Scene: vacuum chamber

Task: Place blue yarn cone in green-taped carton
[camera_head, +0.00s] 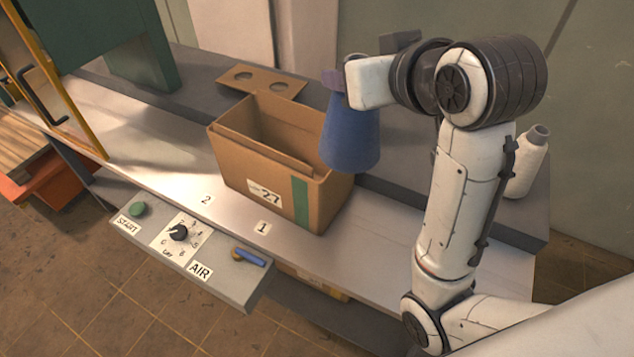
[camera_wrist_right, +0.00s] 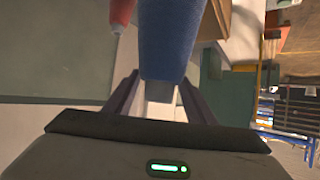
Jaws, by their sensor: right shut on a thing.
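The blue yarn cone (camera_head: 350,138) hangs upright, wide end down, from my right gripper (camera_head: 336,84), which is shut on its narrow top. In the right wrist view the cone (camera_wrist_right: 170,40) sits between the two fingers. The open carton (camera_head: 240,155) stands on the bench, with a green tape strip (camera_head: 301,201) and a label reading 27 on its front. In the head view the cone overlaps the carton's right end and hides part of its rim. Its exact height over the rim cannot be told. My left gripper is not in view.
A brown card with round holes (camera_head: 262,81) lies behind the carton. A control panel (camera_head: 190,245) with button, dial and lever is in front. A red object (camera_wrist_right: 121,12) shows in the wrist view.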

